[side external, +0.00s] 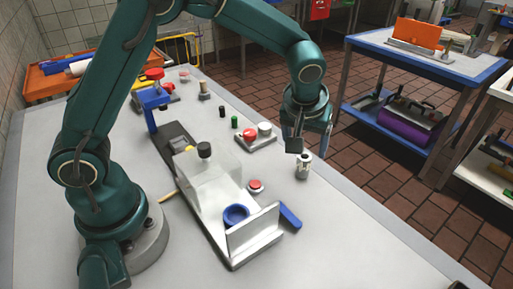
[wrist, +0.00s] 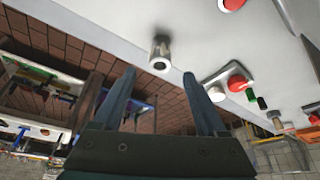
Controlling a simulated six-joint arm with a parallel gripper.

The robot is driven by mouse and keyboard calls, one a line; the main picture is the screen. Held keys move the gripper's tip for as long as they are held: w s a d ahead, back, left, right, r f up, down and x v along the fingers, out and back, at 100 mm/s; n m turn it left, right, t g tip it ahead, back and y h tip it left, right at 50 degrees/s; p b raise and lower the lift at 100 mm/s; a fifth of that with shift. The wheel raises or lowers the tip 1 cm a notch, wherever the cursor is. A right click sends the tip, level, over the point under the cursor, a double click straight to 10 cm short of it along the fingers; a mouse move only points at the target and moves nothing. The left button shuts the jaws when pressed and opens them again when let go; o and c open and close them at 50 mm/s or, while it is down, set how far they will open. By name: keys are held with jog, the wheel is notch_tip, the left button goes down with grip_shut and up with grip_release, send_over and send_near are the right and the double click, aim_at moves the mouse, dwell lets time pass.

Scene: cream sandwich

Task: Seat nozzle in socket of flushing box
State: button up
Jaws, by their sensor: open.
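A small metal cylinder (side external: 303,166), which looks like the nozzle, stands upright on the bench to the right of the other parts. In the wrist view it (wrist: 161,53) lies just beyond the fingertips, roughly centred between them, with a dark round opening at its end. My gripper (side external: 308,142) is open and empty, pointing down close above the cylinder; its two fingers (wrist: 158,75) are spread apart. A clear box (side external: 208,178) with a black knob sits on a long machine base, possibly the flushing box. I cannot tell which opening is the socket.
A blue ring (side external: 236,215) and an upright metal plate (side external: 255,234) are at the machine's near end. A red button (side external: 256,185) stands beside it. The bench right of the cylinder is clear.

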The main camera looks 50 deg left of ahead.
aim_at(305, 156)
jog(key=shift+x, duration=2.5)
grip_shut()
